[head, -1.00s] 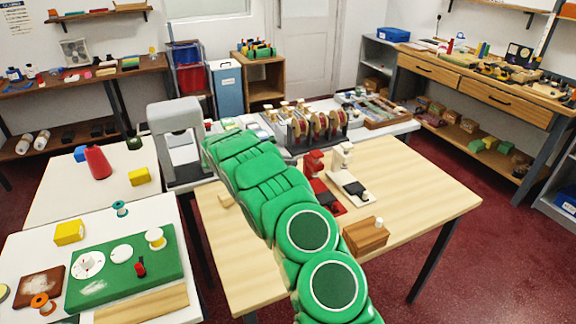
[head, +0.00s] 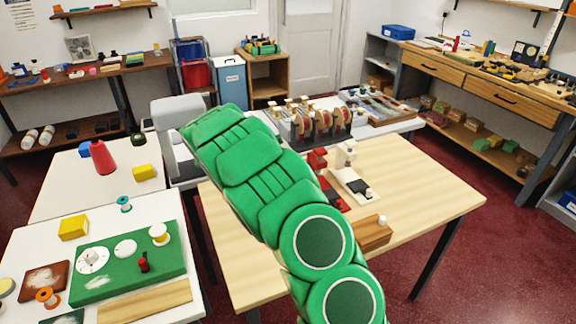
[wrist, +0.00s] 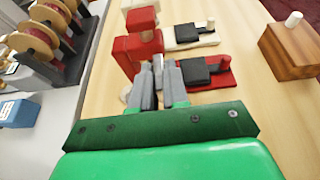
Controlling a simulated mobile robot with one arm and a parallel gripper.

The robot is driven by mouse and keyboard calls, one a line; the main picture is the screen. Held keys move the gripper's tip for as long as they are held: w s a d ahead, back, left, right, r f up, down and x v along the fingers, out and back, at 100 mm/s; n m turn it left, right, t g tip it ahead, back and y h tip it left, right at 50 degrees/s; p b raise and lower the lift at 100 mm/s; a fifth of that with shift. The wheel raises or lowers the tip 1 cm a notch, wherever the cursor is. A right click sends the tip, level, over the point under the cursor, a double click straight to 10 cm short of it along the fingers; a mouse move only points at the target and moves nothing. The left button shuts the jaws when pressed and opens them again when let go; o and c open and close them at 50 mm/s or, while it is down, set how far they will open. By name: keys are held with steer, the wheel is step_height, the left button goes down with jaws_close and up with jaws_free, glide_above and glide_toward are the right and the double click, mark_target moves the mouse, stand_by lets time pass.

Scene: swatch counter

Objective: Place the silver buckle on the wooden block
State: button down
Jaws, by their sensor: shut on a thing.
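My gripper (wrist: 158,66) shows in the wrist view with its grey fingers close together above the light wooden table (head: 432,190). A small grey piece between the fingertips looks like the silver buckle (wrist: 158,63), mostly hidden by the fingers. A brown wooden block (wrist: 290,50) with a white peg on top sits at the far right of the wrist view, apart from my gripper. It also shows in the head view (head: 374,234), at the right of my arm. In the head view my green arm hides the gripper.
Red (wrist: 138,48) and white (wrist: 193,37) machine-like stands with black pads are close ahead of the fingers. A rack of reels (wrist: 48,35) stands at the left. The table is bare between the red base and the brown block.

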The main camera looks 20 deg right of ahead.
steer(key=s+a+r+n+t, duration=0.2)
steer(key=s+a, duration=0.1)
steer(key=a, duration=0.9)
steer(key=s+a+r+n+t, duration=0.2)
steer(key=a+t, duration=0.1)
steer(key=a, duration=0.9)
steer(key=shift+y, duration=0.4)
steer(key=w+f, duration=0.3)
steer(key=w, duration=0.1)
steer(key=w+f, duration=0.3)
steer(key=w, duration=0.1)
steer(key=w+f, duration=0.3)
steer(key=w, duration=0.1)
steer(key=shift+w+f, duration=0.15)
steer(key=shift+w, duration=0.2)
steer(key=shift+w+f, duration=0.5)
steer(key=shift+f, duration=0.25)
steer(key=shift+d+f, duration=0.1)
steer(key=shift+f, duration=1.15)
